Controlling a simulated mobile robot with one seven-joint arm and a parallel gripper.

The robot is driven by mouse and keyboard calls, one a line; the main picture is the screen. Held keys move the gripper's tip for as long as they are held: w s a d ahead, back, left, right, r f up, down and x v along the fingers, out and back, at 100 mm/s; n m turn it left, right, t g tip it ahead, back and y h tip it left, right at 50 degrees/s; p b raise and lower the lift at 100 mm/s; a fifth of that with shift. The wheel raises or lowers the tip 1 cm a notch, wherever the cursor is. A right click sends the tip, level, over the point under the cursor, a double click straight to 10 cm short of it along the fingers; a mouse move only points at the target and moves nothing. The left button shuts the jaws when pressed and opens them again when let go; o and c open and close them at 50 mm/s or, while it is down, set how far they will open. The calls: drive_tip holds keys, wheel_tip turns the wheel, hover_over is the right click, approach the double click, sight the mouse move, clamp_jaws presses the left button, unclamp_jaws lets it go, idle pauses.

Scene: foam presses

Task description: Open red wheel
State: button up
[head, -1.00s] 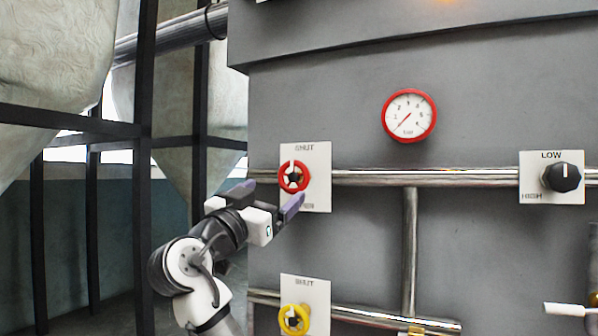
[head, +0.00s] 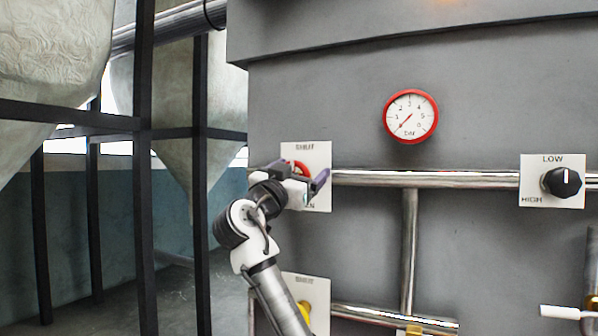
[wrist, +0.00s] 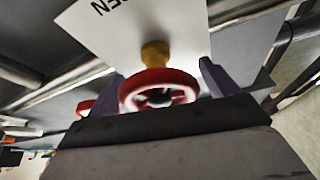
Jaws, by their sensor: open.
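The red wheel (head: 302,168) is mounted on a white plate (head: 319,152) marked SHUT at its top. In the head view my gripper (head: 297,176) is in front of the wheel and hides most of it. In the wrist view the red wheel (wrist: 158,92) stands on a brass-coloured stem (wrist: 155,52), between the two purple fingers of my gripper (wrist: 160,82). The gripper is open, with one finger on each side of the wheel. Whether the fingers touch the rim cannot be told. The letters EN show on the plate in the wrist view.
A yellow wheel (head: 304,312) on a lower plate is partly hidden by my arm. A pipe (head: 420,178) runs right from the red wheel's plate. A red-rimmed gauge (head: 410,116) is above, a black LOW/HIGH knob (head: 562,181) at right. Dark frame posts (head: 200,120) stand at left.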

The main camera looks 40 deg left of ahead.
drive_tip(key=c, duration=1)
